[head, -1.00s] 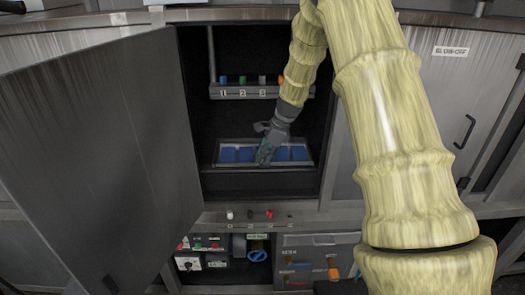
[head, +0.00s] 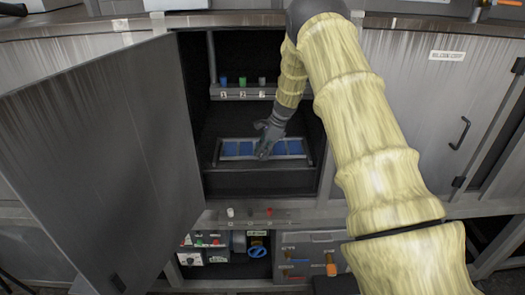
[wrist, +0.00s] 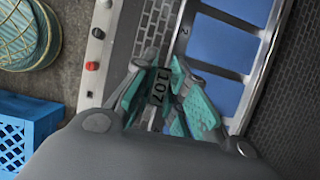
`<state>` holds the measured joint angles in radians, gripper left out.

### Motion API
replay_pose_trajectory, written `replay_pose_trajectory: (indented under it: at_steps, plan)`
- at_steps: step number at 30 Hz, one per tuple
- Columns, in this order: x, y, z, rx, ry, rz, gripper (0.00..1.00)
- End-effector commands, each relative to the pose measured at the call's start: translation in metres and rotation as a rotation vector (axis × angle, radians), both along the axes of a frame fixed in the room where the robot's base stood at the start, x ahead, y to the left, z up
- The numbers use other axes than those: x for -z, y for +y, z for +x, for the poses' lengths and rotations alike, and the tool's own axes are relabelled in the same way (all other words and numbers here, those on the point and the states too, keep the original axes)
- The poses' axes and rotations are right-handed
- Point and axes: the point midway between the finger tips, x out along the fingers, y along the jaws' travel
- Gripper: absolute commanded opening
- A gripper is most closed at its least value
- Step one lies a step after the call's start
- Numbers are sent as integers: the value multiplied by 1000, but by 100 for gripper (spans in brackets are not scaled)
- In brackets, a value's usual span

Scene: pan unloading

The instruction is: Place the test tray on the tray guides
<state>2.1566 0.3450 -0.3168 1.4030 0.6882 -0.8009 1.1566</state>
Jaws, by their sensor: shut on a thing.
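The test tray (head: 238,160) is a flat metal frame with several blue panels, inside the open cabinet. In the wrist view the tray (wrist: 265,50) runs across the upper right, its blue panels in a row. My gripper (head: 264,152) reaches into the cabinet at the tray's near side. In the wrist view my gripper (wrist: 158,85) has its teal finger pads closed around a dark part marked 107 at the tray's near edge. The tray guides cannot be made out clearly under and beside the tray.
The cabinet door (head: 100,150) stands open at the left. A shelf (head: 240,94) with coloured knobs or cups is above the tray. A control strip (head: 250,216) runs below the opening. In the wrist view a blue crate (wrist: 25,130) and a round woven basket (wrist: 28,35) stand on the floor.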

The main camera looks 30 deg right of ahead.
Motion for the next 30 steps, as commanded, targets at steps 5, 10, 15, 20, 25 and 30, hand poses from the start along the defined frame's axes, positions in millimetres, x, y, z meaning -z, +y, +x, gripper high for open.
replay_pose_trajectory:
  at_steps: [5,10,15,20,25,30]
  plan:
    - [8,0,0,0,-1,0,0]
    - [9,0,0,-1,-1,-1,0]
    - [11,0,0,0,-1,0,25]
    - [10,0,0,0,-1,0,36]
    - [10,0,0,-1,-1,-1,36]
    - [5,-2,0,0,-2,-1,36]
